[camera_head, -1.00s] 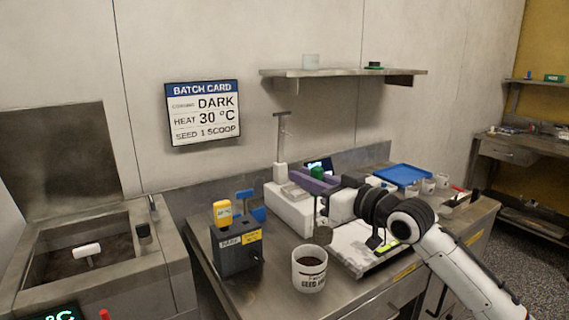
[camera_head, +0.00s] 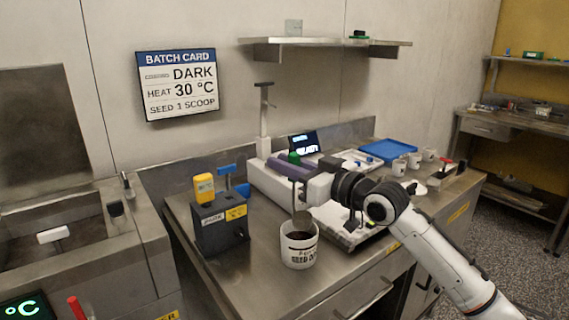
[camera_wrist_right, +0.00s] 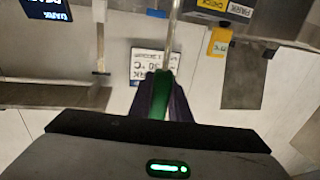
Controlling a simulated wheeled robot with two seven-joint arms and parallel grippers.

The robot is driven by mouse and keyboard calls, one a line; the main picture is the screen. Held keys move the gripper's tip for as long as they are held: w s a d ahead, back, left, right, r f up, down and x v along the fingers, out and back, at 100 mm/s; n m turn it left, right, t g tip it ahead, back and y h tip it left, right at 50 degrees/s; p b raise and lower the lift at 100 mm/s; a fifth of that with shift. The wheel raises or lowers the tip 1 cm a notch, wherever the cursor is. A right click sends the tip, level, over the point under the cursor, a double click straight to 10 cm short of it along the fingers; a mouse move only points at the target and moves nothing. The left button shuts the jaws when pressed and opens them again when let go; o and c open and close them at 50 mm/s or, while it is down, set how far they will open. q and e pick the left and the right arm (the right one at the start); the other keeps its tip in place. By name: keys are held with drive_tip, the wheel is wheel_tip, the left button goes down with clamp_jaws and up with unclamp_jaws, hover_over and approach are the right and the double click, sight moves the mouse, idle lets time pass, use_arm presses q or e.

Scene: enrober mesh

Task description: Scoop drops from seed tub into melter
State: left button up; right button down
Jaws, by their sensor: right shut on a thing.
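My right gripper (camera_head: 292,170) has purple fingers shut on the green handle of a scoop (camera_head: 294,158). In the right wrist view the green handle (camera_wrist_right: 162,95) sits between the fingers, with a thin metal shaft running away from it. The white seed tub (camera_head: 300,258), with dark contents, stands on the steel bench just below the gripper. My left gripper is not in view.
Behind are a white scale-like unit with a post (camera_head: 264,120) and a small screen (camera_head: 304,144). A blue tray (camera_head: 388,150) and white cups are at the right.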

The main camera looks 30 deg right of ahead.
use_arm(q)
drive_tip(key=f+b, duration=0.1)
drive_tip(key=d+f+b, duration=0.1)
drive_tip(key=b, duration=0.1)
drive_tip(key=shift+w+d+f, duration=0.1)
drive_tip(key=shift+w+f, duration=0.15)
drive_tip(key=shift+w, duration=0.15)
use_arm(e)
wheel_tip(320, 180, down, 7)
idle(0.4)
use_arm(q)
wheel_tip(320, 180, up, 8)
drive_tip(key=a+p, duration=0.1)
drive_tip(key=p, duration=0.8)
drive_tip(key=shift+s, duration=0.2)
use_arm(e)
wheel_tip(320, 180, up, 10)
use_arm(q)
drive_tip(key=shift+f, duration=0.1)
